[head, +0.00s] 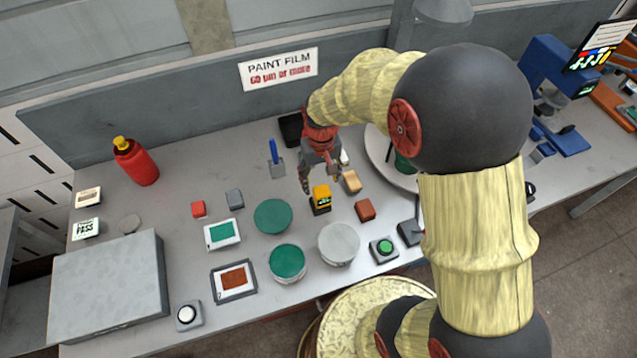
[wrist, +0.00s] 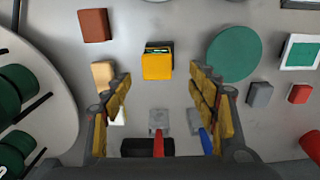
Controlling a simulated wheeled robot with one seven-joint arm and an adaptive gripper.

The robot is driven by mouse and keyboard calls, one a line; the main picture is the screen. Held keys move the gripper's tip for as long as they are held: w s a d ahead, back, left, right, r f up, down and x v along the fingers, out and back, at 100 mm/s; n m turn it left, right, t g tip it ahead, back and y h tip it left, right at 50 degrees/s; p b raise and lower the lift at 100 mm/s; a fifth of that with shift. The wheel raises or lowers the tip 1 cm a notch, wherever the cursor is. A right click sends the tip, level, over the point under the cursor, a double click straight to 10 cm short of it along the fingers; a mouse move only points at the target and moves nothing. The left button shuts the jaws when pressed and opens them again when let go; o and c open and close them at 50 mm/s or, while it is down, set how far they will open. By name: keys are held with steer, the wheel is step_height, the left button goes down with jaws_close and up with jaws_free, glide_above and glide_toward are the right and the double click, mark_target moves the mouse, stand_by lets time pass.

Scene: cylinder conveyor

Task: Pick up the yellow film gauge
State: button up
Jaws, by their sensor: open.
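The yellow film gauge (head: 321,196) is a small yellow block with a dark base and a small display. It stands on the grey bench in the head view, just below my gripper (head: 322,186). In the wrist view the gauge (wrist: 157,62) lies at upper centre, beyond the fingertips and between their lines. My gripper (wrist: 168,90) is open with nothing between its yellow-padded fingers. The gauge is apart from both fingers in the wrist view.
A tan block (head: 352,181) and a brown block (head: 365,210) stand close right of the gauge. A green disc (head: 272,216) lies to its left. A white-topped can (head: 339,243) and a green-topped can (head: 287,262) stand in front. A blue-handled scraper (head: 276,160) lies behind left.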

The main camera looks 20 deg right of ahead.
mark_target(322, 191)
step_height(322, 191, down, 2)
steer(key=shift+s, duration=0.1)
steer(key=shift+w+d+f+b, duration=0.15)
steer(key=shift+f+b, duration=0.15)
steer(key=shift+f, duration=1.1)
steer(key=shift+w+d+f+b, duration=0.1)
steer(key=shift+f+b, duration=0.2)
steer(key=shift+f, duration=1.05)
steer(key=shift+r, duration=0.1)
steer(key=c, duration=1.3)
